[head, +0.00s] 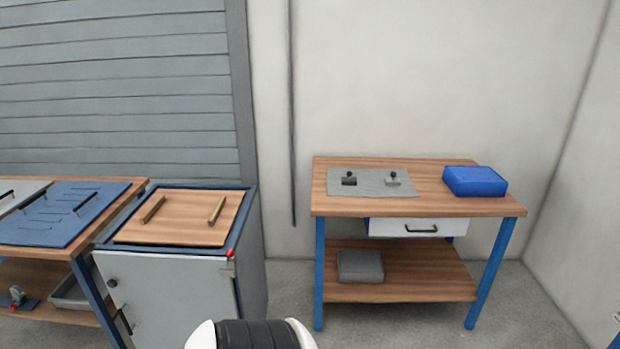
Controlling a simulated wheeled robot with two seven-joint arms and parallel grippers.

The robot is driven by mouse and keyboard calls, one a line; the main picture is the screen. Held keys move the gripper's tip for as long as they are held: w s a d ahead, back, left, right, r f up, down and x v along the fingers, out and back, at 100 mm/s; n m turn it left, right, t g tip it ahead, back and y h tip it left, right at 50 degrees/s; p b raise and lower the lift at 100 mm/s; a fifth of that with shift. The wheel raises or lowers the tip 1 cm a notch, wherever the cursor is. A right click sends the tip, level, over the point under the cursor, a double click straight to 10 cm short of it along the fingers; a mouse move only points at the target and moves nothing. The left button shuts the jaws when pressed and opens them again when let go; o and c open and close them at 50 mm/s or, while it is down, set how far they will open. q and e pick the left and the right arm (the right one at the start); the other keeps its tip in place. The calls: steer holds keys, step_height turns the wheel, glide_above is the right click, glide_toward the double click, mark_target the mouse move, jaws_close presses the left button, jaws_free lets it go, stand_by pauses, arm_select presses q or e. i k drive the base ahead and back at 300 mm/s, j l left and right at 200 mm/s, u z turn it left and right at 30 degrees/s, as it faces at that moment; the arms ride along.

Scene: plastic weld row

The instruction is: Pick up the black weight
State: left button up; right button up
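The black weight (349,181) is a small dark block with a knob on top. It stands on a grey mat (370,190) on the wooden top of the workbench (430,206), right of the middle of the head view. A similar lighter grey weight (393,181) with a dark knob stands to its right on the same mat, apart from it. Neither of my grippers is in view. A white and black rounded part at the bottom edge seems to be part of my own body.
A blue box (475,181) sits at the bench's right end. Below are a drawer (404,228) and a shelf (420,286) with a grey block (360,266). A grey cabinet (165,300) and another bench (70,258) stand left. Floor between cabinet and workbench looks clear.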

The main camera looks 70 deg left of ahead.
mark_target(350, 181)
steer(key=u, duration=1.95)
